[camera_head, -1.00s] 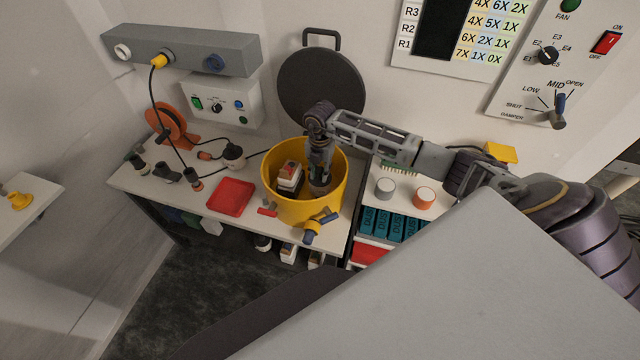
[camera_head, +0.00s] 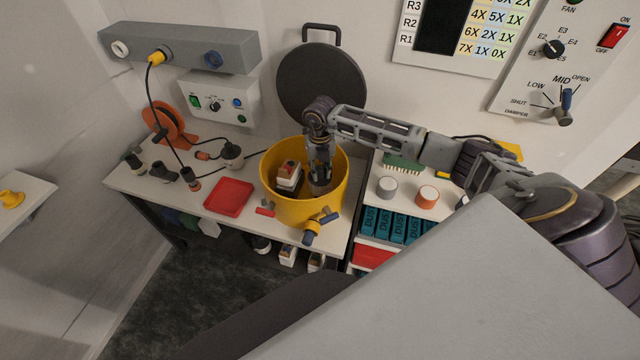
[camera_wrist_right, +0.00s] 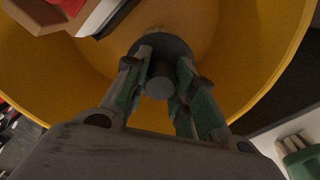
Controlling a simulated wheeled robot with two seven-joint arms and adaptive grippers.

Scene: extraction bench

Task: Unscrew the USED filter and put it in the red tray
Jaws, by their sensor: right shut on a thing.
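The yellow drum (camera_head: 308,208) stands open on the bench. My right gripper (camera_head: 320,176) reaches down into it. In the right wrist view its green-padded fingers (camera_wrist_right: 160,80) are shut on the grey stub of a dark round part, taken as the used filter (camera_wrist_right: 162,46). In the head view the filter (camera_head: 320,190) is a grey cylinder under the fingers, low in the drum; its label and lower end are hidden. The red tray (camera_head: 229,197) lies empty on the bench left of the drum. My left gripper is out of view.
A white block with a red and brown top (camera_head: 289,174) is inside the drum, left of my gripper. A round dark lid (camera_head: 321,82) stands behind the drum. Plugs and cables lie left of the tray.

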